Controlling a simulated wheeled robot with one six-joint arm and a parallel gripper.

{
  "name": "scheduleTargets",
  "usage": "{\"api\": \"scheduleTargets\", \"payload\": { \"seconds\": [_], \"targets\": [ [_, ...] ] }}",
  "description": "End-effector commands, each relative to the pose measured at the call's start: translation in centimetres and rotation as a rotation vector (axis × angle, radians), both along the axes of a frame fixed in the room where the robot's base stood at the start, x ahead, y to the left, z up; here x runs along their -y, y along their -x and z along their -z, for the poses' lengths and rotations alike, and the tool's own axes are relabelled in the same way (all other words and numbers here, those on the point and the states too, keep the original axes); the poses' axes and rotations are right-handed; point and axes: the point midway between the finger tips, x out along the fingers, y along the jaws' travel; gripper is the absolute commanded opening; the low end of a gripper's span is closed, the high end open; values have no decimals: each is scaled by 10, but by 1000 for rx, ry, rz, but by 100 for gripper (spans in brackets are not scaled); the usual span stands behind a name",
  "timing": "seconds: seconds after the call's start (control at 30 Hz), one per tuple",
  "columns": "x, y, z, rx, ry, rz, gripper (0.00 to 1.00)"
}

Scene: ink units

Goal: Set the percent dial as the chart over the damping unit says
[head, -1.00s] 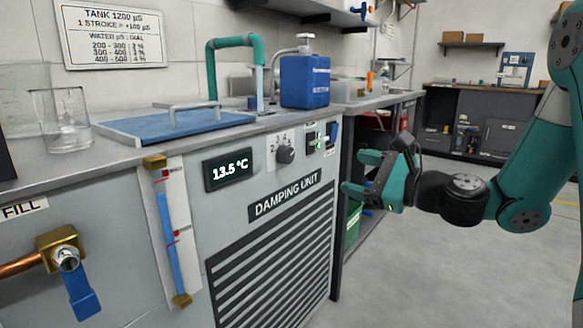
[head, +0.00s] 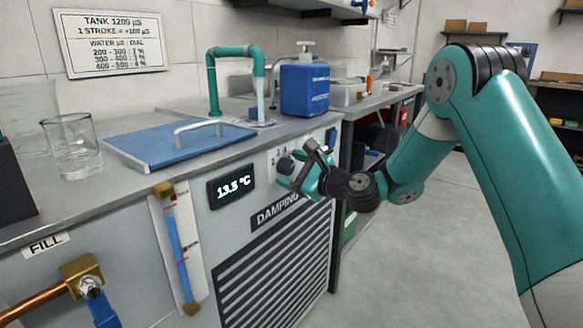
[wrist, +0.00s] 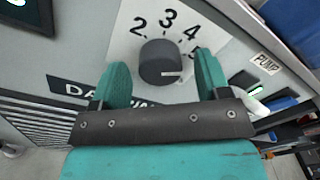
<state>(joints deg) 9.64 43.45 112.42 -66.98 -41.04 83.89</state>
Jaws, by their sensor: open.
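The percent dial is a dark round knob (wrist: 160,58) on a white plate with 2, 3, 4 and a partly hidden figure. A pale mark on its face lies toward the right in the wrist view; its exact setting is unclear. My gripper (wrist: 162,66) is open, with one teal finger on each side of the knob; contact cannot be told. In the head view my gripper (head: 300,174) partly covers the knob (head: 285,165). The chart (head: 112,42) on the wall lists water µS against dial: 200-300 2 %, 300-400 3 %, 400-500 4 %.
A PUMP label (wrist: 266,63) and a blue switch (wrist: 283,103) sit right of the dial. A glass beaker (head: 72,146), a blue lid (head: 180,141) and a blue canister (head: 305,89) stand on the counter. Floor at right is clear.

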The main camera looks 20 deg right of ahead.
Motion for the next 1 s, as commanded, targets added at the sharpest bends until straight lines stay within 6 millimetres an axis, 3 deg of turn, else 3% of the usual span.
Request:
{"api": "scheduleTargets", "payload": {
  "seconds": [0.33, 0.5, 0.57, 1.0],
  "targets": [
    [-2, -4, 0, 1, 0, 1, 69],
    [-2, -4, 0, 1, 0, 1, 30],
    [-2, -3, -1, 1, 0, 1, 20],
    [-2, -3, 1, 59, 80, 1, 20]
  ]
}}
